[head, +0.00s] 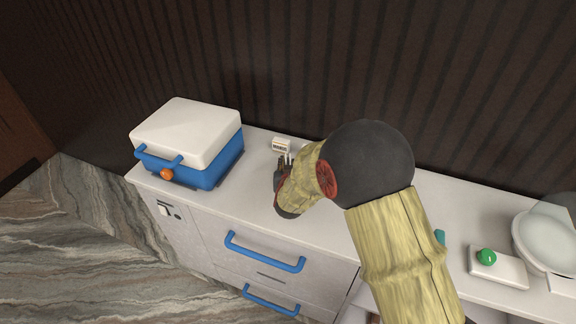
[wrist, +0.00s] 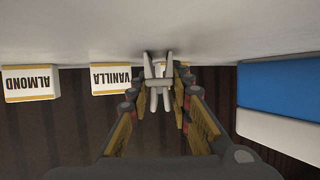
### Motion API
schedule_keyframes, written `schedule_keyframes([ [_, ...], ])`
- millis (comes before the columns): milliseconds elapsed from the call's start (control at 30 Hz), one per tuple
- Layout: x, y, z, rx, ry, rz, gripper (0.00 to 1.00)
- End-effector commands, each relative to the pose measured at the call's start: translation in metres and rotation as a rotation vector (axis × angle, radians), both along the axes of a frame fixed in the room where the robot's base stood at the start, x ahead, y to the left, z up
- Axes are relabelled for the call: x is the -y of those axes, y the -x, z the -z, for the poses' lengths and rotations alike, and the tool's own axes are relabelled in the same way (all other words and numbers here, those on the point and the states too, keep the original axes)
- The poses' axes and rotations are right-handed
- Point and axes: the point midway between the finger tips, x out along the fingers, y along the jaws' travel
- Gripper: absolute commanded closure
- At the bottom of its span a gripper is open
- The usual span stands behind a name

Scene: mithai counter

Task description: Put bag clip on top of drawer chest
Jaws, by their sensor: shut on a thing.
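My gripper (wrist: 158,92) is shut on a pale grey pronged thing, which looks like the bag clip (wrist: 158,70). In the wrist view the clip stands out between the fingertips, close to the white counter surface; I cannot tell if it touches. In the head view my gripper (head: 283,166) is low over the counter, right of the blue and white box, and its fingers mostly hide the clip. The white drawer unit (head: 205,232) with blue handles, seemingly the drawer chest, is below; its top is the white worktop (head: 232,200).
A blue box with a white lid (head: 190,130) stands at the left. A small carton (head: 281,145) is behind my gripper. The wrist view shows cartons marked VANILLA (wrist: 112,79) and ALMOND (wrist: 30,83). A green knob (head: 486,257) and a white bowl (head: 546,240) are at the right.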

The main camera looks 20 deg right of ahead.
Motion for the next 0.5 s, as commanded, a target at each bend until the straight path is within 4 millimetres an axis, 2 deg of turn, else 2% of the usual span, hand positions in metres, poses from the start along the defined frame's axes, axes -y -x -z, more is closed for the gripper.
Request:
schedule_keyframes([
  [133,0.0001,0.0001,0.004,0.0,0.0,0.0,0.97],
  [167,0.0001,0.0002,0.0035,0.0,0.0,0.0,0.78],
  [500,0.0001,0.0002,0.0027,0.0,0.0,0.0,0.61],
])
